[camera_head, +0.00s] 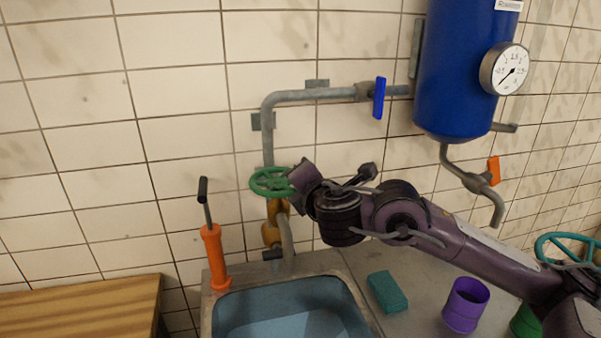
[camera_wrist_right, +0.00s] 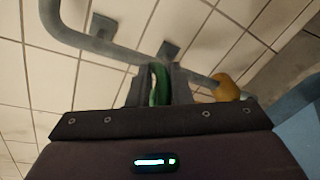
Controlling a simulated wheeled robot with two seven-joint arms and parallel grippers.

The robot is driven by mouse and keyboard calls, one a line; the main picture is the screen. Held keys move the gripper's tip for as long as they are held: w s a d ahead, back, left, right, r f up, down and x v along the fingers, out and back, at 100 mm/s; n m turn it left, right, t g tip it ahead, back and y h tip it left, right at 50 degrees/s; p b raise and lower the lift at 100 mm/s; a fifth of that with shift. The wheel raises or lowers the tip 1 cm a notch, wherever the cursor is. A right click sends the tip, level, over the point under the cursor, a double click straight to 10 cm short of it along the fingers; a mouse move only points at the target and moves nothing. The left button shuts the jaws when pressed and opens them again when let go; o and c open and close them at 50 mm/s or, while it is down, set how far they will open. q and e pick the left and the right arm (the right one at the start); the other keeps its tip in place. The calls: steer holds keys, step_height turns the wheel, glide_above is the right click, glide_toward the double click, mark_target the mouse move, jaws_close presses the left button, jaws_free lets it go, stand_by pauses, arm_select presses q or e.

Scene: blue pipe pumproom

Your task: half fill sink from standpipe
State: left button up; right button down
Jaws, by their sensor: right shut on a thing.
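The green handwheel (camera_head: 268,182) sits on the brass valve (camera_head: 272,225) of the grey standpipe (camera_head: 268,145) behind the sink. My right gripper (camera_head: 300,180) is at the wheel's right edge, shut on its rim. In the right wrist view the fingers (camera_wrist_right: 158,88) are closed around a piece of the green wheel (camera_wrist_right: 160,84). The sink (camera_head: 345,285) is blue inside. A lighter blue surface (camera_head: 300,326) that looks like water shows low in it; its depth is unclear. I cannot make out a stream under the spout (camera_head: 287,240). My left gripper is out of view.
A blue tank (camera_head: 455,70) with a dial gauge (camera_head: 504,69) hangs at upper right. A blue lever (camera_head: 379,97) and an orange lever (camera_head: 493,170) are on its pipes. An orange pump (camera_head: 214,255), teal sponge (camera_head: 387,291) and purple cup (camera_head: 465,305) stand around the sink.

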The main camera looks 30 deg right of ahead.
steer(key=shift+s+a+f+m+g+h, duration=0.2)
steer(key=shift+m+h, duration=0.2)
steer(key=shift+h, duration=0.2)
steer(key=shift+s+a+f+m+g+h, duration=0.1)
steer(key=shift+a+f+m+g+h, duration=0.1)
steer(key=shift+m+h, duration=0.3)
steer(key=shift+s+a+m+g+h+b, duration=0.15)
steer(key=shift+s+m+g+h+b, duration=0.2)
steer(key=shift+m+h, duration=0.45)
steer(key=shift+s+a+m+g+h+b, duration=0.1)
steer(key=shift+m+g+h+b, duration=0.3)
steer(key=shift+h, duration=0.6)
steer(key=shift+g, duration=0.35)
steer(key=c, duration=1.5)
jaws_free()
steer(key=shift+s+d, duration=0.1)
steer(key=shift+o, duration=0.2)
steer(key=shift+d+m, duration=0.1)
steer(key=shift+m, duration=0.2)
steer(key=shift+r, duration=0.15)
